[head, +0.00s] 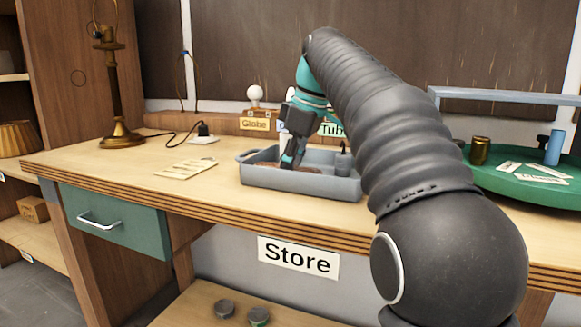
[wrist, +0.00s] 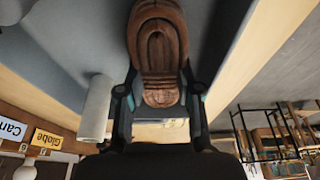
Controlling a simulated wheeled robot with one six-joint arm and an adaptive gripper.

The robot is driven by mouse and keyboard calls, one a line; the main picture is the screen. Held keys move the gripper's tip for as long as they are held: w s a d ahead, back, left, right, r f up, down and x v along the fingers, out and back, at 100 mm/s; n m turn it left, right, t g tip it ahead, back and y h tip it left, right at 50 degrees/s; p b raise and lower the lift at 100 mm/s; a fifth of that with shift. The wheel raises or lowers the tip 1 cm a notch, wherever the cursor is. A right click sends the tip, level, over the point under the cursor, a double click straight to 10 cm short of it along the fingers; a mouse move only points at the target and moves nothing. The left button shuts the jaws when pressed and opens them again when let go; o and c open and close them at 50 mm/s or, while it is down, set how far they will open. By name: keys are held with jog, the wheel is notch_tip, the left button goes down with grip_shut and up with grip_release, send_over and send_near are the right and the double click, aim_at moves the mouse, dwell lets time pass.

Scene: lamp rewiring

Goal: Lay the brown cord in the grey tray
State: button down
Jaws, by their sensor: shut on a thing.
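The grey tray (head: 310,183) sits on the workbench, and its grey surface also fills the top of the wrist view (wrist: 70,35). My gripper (head: 291,160) reaches down inside the tray. In the wrist view, my gripper (wrist: 160,98) is shut on the brown cord (wrist: 158,40), a wound oval coil between the two fingers. In the head view, a little of the brown cord (head: 302,168) shows low in the tray beside the fingers. The front wall hides the tray floor, so I cannot tell whether the coil touches it.
A grey cylinder (head: 343,159) stands at the tray's right end. A brass lamp (head: 121,135) and pale strips (head: 187,169) are to the left. A green round tray (head: 525,185) with small parts is on the right. A globe bulb (head: 254,94) stands behind.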

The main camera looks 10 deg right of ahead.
aim_at(301, 169)
jog(key=shift+f, duration=0.1)
jog(key=c, duration=1.1)
grip_release()
jog(key=shift+o, duration=0.2)
jog(key=p+v, duration=0.2)
jog(key=v, duration=0.5)
jog(key=shift+d+r+p, duration=0.1)
jog(key=shift+r+p, duration=0.25)
jog(key=shift+r, duration=0.05)
